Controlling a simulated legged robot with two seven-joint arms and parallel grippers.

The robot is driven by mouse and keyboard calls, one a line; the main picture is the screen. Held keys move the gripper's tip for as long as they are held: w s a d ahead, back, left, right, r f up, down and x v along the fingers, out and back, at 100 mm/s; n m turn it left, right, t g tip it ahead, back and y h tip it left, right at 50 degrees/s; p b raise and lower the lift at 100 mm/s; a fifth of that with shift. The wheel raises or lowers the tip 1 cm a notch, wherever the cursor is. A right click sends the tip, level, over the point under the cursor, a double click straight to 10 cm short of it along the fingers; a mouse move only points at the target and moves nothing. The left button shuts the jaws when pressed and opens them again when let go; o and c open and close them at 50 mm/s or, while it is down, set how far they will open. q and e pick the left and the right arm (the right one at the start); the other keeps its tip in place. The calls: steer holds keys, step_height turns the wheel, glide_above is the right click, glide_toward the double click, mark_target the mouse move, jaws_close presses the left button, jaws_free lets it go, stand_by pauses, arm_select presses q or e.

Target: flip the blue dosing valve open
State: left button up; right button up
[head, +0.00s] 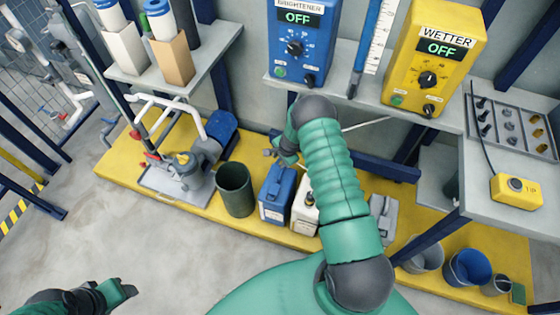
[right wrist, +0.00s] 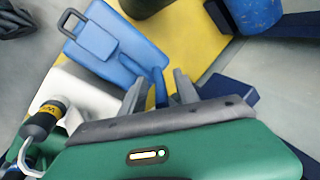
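My right gripper (head: 270,152) is above the blue jug (head: 277,192), below the blue brightener box (head: 300,45). In the right wrist view my right gripper (right wrist: 160,88) has its two grey fingers apart. A narrow blue piece (right wrist: 159,80) shows between them, beside the blue jug (right wrist: 115,50). It may be the lever of the blue dosing valve; I cannot tell whether a finger touches it. The valve body is not clear in either view. My left gripper (head: 125,290) is low at the left, far from the jugs; its fingers are unclear.
A white jug (head: 305,208) stands right of the blue jug, and a dark green bin (head: 235,190) stands left. A pump (head: 190,170) sits on the yellow platform (head: 120,165). The floor in front is clear.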

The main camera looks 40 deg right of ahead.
jaws_close()
stand_by(0.4)
steer(key=shift+s+a+f+g+h+p, duration=0.1)
steer(key=shift+s+g+h+p, duration=0.15)
steer(key=shift+g+p, duration=0.35)
steer(key=shift+f+g+h+b, duration=0.25)
steer(key=shift+g+b, duration=0.05)
steer(key=shift+b, duration=0.05)
steer(key=b, duration=0.1)
steer(key=g+b, duration=0.1)
steer(key=shift+d+f+g+h+b, duration=0.2)
steer(key=shift+f+g+h+b, duration=0.1)
steer(key=shift+h, duration=0.1)
steer(key=shift+s+d+r+g+h+b, duration=0.15)
steer(key=shift+s+r+g+h+b, duration=0.2)
steer(key=shift+r, duration=0.2)
